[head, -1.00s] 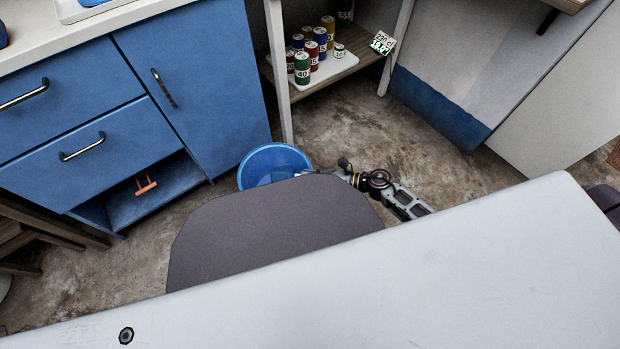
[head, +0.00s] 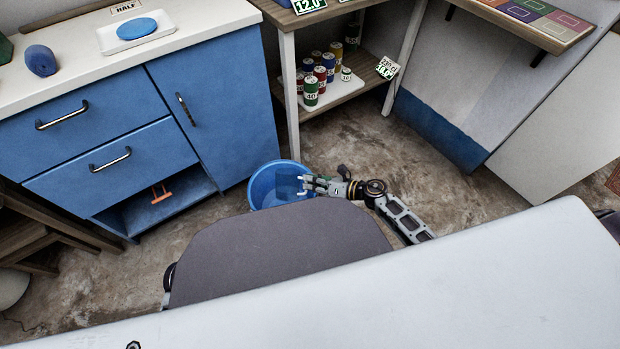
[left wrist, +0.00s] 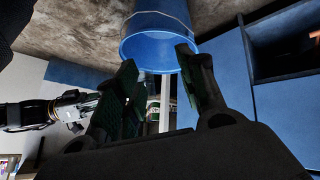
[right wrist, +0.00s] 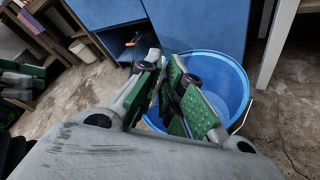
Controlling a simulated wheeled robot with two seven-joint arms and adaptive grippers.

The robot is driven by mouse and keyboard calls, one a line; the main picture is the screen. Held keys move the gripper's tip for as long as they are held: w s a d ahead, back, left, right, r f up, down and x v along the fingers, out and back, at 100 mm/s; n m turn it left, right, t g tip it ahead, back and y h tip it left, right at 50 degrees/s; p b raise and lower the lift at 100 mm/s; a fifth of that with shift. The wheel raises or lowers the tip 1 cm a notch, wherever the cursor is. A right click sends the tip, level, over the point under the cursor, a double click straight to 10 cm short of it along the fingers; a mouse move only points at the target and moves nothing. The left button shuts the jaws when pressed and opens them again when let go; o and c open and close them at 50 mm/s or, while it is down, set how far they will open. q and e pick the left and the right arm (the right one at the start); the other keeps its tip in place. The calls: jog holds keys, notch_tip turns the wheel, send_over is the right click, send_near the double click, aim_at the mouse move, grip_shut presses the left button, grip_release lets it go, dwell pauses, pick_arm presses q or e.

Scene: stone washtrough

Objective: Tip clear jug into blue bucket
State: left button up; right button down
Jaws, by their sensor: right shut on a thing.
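The blue bucket (head: 259,184) stands on the floor by the cupboard corner in the head view. It also shows in the left wrist view (left wrist: 160,22) and behind the fingers in the right wrist view (right wrist: 239,85). My right gripper (head: 306,184) is over the bucket's right side, shut on the clear jug (head: 287,186). The jug is a see-through, bluish patch over the bucket's opening; its tilt and contents cannot be told. In the right wrist view the jug is hard to make out between the green-padded fingers. My left gripper (left wrist: 158,75) is open and empty.
Blue cupboards (head: 215,115) stand left of the bucket, with an orange-handled thing (head: 161,194) in a low opening. A shelf with several numbered cans (head: 311,91) is behind. Bare floor (head: 370,140) lies to the right.

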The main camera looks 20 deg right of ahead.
pick_arm(q)
jog(key=shift+s+a+f+g+y, duration=0.15)
jog(key=shift+s+a+g, duration=0.15)
jog(key=shift+s, duration=0.25)
jog(key=shift+s+a+f+g+y, duration=0.2)
jog(key=shift+s+a+g, duration=0.1)
jog(key=shift+s, duration=0.3)
jog(key=shift+s+a+f+g+y, duration=0.1)
jog(key=shift+s+a+g+y, duration=0.15)
jog(key=shift+s, duration=0.3)
pick_arm(e)
jog(key=shift+n+g+y, duration=0.4)
jog(key=shift+n+g, duration=0.1)
jog(key=shift+g, duration=0.1)
jog(key=shift+s+d+f, duration=0.15)
jog(key=shift+s+f, duration=0.7)
jog(key=shift+f, duration=0.25)
jog(key=shift+s+d+f, duration=0.1)
jog(key=shift+s+f, duration=0.75)
jog(key=shift+f, duration=0.2)
pick_arm(q)
jog(key=shift+d+f, duration=0.1)
